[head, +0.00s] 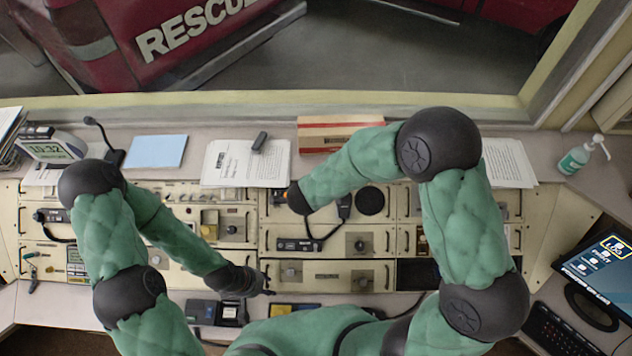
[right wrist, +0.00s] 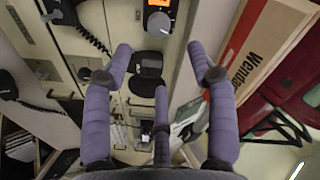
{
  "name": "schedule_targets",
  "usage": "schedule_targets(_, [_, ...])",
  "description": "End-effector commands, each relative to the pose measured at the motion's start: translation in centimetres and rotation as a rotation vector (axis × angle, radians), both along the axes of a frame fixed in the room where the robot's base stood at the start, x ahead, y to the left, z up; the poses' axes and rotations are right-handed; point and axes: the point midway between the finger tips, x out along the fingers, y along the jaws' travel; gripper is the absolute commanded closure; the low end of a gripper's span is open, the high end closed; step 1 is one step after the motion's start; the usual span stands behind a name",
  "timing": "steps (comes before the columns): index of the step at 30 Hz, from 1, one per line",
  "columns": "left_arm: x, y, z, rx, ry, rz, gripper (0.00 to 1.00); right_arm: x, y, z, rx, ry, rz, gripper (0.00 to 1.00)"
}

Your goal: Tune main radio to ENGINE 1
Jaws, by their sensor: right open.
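A radio panel with a lit orange display (right wrist: 158,4) and a round dark knob (right wrist: 158,24) shows at the top of the right wrist view. In the head view only a bit of orange (head: 285,195) shows beside my right wrist, which hides most of that panel. My right gripper (right wrist: 160,62) has its fingers spread with nothing between them. The knob lies beyond the fingertips, apart from them. My left gripper (head: 262,288) hangs low over the console's front, left of centre; its fingers are dark and small, so its opening is unclear.
A corded handset (right wrist: 62,14) hangs left of the display in the right wrist view. A cardboard box (head: 335,133), papers (head: 225,165) and a gooseneck microphone (head: 108,145) stand on the back ledge. A sanitizer bottle (head: 578,158) and monitor (head: 605,262) are at the right.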

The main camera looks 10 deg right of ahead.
Motion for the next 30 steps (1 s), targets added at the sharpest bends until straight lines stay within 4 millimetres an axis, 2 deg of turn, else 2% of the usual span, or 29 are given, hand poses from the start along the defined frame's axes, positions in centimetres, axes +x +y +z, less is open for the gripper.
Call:
schedule_targets(5, [-0.1, 0.0, -0.5, 0.000, 0.002, 0.000, 0.60, 0.8, -0.3, -1.8, 0.000, 0.003, -0.001, 0.42])
schedule_targets(12, [0.0, 0.0, -1.4, 0.000, 0.001, 0.001, 0.60, 2.9, -1.0, -5.5, -0.001, 0.002, -0.002, 0.42])
schedule_targets(18, [0.0, 0.0, -1.9, 0.000, 0.000, 0.000, 0.60, 4.3, -1.4, -7.9, 0.000, 0.003, -0.001, 0.42])
schedule_targets(24, [0.0, 0.0, -2.1, 0.000, 0.000, 0.000, 0.60, 5.1, -1.6, -9.1, 0.000, 0.001, 0.000, 0.42])
schedule_targets(30, [0.0, 0.0, -2.1, 0.000, 0.000, 0.000, 0.60, 5.2, -1.7, -9.2, 0.001, 0.000, 0.000, 0.42])
